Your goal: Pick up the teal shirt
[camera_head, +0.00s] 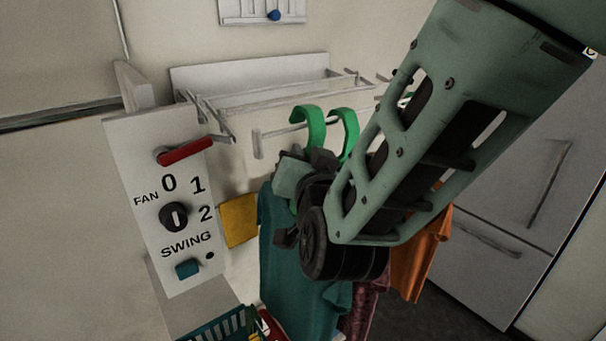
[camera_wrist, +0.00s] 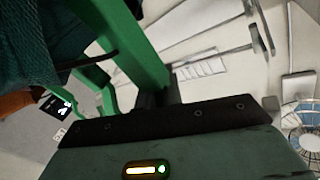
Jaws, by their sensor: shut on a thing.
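The teal shirt (camera_head: 285,265) hangs below my gripper on a green hanger (camera_head: 313,122). My gripper (camera_head: 297,180) is in front of the top of the shirt and hides the shoulders and part of the hanger. In the wrist view the green hanger (camera_wrist: 128,40) runs down to my gripper (camera_wrist: 165,92), which is shut on it. The teal shirt (camera_wrist: 32,45) fills the upper left of that view. I cannot tell whether the hook touches the rail.
A wall rack (camera_head: 250,95) with thin rods is behind the hooks. A second green hook (camera_head: 350,130) is at the right. An orange garment (camera_head: 412,265) and a maroon one (camera_head: 362,308) hang beside the shirt. A switch panel (camera_head: 165,210) is left; a basket (camera_head: 215,325) is below.

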